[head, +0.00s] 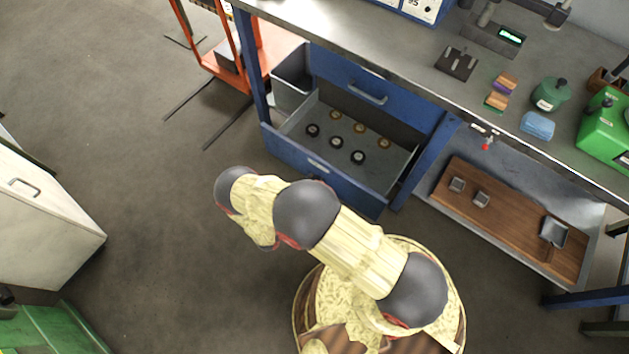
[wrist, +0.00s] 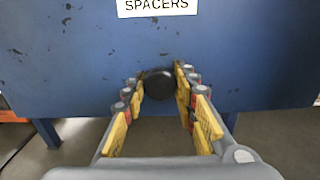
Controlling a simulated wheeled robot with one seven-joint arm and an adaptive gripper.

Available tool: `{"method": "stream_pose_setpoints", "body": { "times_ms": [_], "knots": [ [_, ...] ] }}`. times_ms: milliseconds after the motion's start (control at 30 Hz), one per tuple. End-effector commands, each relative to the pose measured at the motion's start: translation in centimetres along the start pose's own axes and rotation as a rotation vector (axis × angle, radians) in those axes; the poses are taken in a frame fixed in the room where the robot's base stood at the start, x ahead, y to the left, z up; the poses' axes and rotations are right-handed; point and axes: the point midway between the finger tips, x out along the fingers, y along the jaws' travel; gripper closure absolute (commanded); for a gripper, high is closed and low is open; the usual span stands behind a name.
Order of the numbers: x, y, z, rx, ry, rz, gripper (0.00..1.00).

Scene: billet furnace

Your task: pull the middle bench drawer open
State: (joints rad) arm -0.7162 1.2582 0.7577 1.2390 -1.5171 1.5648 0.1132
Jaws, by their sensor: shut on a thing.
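The blue bench drawer below the closed upper drawer (head: 345,75) stands well out from the bench. Its blue front (head: 345,188) faces the floor space, and several dark and brass-coloured round parts lie in its grey tray (head: 318,118). In the wrist view its front (wrist: 60,75) carries a white label reading SPACERS (wrist: 157,6), with a round black knob (wrist: 158,83) below. My gripper (wrist: 160,88) is shut on this knob, with yellow finger pads on both sides of it. In the head view the knob and gripper are hidden behind my arm.
A blue bench leg (head: 425,160) stands right of the drawer. A lower shelf holds a wooden board (head: 510,215) with metal blocks. An orange rack (head: 215,50) stands at the left. A pale cabinet (head: 45,225) is further left. Open floor (head: 150,190) lies between.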

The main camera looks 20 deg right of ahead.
Motion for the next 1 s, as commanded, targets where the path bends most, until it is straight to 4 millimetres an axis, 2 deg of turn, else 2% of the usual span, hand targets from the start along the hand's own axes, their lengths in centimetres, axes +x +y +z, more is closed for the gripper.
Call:
{"method": "stream_pose_setpoints", "body": {
  "times_ms": [167, 200, 467, 833, 1000],
  "knots": [
    [0.0, -0.1, -0.1, -0.002, 0.001, -0.001, 1.00],
    [0.0, -0.1, -0.1, -0.002, 0.001, -0.001, 0.69],
    [0.0, -0.1, 0.0, -0.001, 0.000, 0.000, 0.55],
    [-0.2, 0.0, 0.0, 0.000, 0.000, 0.002, 0.54],
    [-2.1, 0.2, 0.0, 0.000, 0.000, 0.005, 0.54]
  ]
}}
